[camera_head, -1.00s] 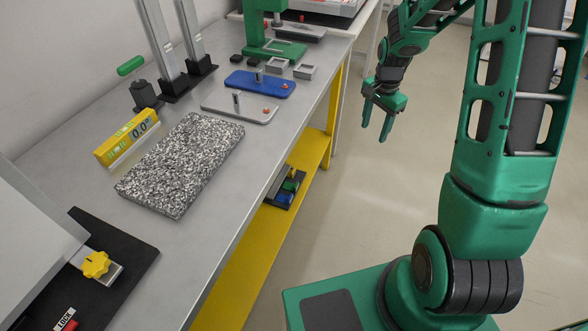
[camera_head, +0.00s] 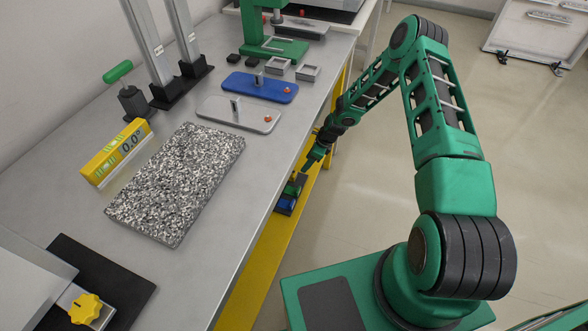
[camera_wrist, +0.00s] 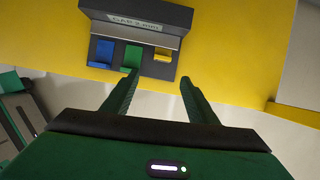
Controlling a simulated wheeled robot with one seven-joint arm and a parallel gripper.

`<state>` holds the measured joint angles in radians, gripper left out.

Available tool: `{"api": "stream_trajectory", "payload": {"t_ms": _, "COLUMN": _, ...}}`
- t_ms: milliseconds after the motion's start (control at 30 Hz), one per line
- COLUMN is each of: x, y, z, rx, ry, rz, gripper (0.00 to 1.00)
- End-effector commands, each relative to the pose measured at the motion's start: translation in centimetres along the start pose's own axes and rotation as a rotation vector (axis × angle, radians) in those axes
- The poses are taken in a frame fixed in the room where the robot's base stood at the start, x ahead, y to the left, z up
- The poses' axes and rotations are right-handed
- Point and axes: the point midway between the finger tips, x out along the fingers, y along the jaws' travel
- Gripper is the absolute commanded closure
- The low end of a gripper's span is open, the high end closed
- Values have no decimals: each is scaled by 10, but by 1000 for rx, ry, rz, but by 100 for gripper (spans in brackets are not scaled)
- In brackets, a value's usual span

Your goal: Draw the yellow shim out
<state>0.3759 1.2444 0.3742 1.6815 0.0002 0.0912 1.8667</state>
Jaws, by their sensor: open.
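The yellow shim (camera_wrist: 163,54) sits in the right slot of a dark holder (camera_wrist: 182,18) on the yellow shelf, in the wrist view. A green shim (camera_wrist: 132,56) is in the middle slot and a blue shim (camera_wrist: 104,51) in the left slot. My gripper (camera_wrist: 157,82) is open and empty. Its fingers point toward the holder, the left tip near the green shim and the right tip just below and right of the yellow one. In the head view my gripper (camera_head: 307,168) is beside the bench edge, close to the holder; the yellow shim is hard to make out there.
The yellow shelf (camera_head: 253,272) runs below the grey bench top (camera_head: 222,217), whose edge is close to my arm. On the bench are a speckled slab (camera_head: 178,185), a yellow level (camera_head: 117,152) and a blue plate (camera_head: 262,88). The floor to the right is open.

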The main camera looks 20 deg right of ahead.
Motion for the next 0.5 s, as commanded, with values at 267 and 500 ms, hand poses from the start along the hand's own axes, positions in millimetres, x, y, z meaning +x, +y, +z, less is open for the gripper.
{"api": "stream_trajectory", "payload": {"t_ms": 267, "x": 27, "y": 3, "z": 2, "rx": 58, "ry": -20, "rz": 0, "gripper": 47}}
{"api": "stream_trajectory", "payload": {"t_ms": 500, "x": 65, "y": 4, "z": 2, "rx": 56, "ry": -19, "rz": 1, "gripper": 47}}
